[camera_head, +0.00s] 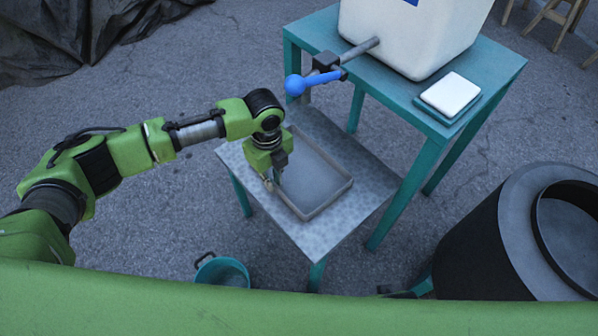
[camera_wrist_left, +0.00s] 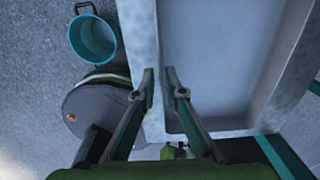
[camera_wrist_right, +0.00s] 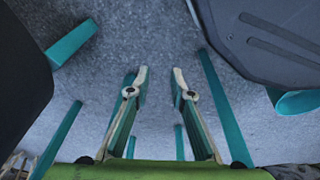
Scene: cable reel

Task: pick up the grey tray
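The grey tray (camera_head: 313,178) lies on the low table with the mottled top, and its shallow interior looks empty. In the left wrist view the tray (camera_wrist_left: 222,60) fills the right side. My left gripper (camera_head: 274,182) is at the tray's left wall, pointing down. In the left wrist view its fingers (camera_wrist_left: 161,85) stand close together, one on each side of the wall, and look shut on it. The exact contact is hard to see. My right gripper (camera_wrist_right: 160,80) is empty with a gap between its fingertips, above bare ground; it is out of the head view.
The low table (camera_head: 352,217) borders a taller teal table (camera_head: 505,62) bearing a white container (camera_head: 415,40), a tap with a blue handle (camera_head: 310,82) and a white block (camera_head: 451,94). A teal bucket (camera_head: 222,272) stands below left. A large dark drum (camera_head: 490,240) is at right.

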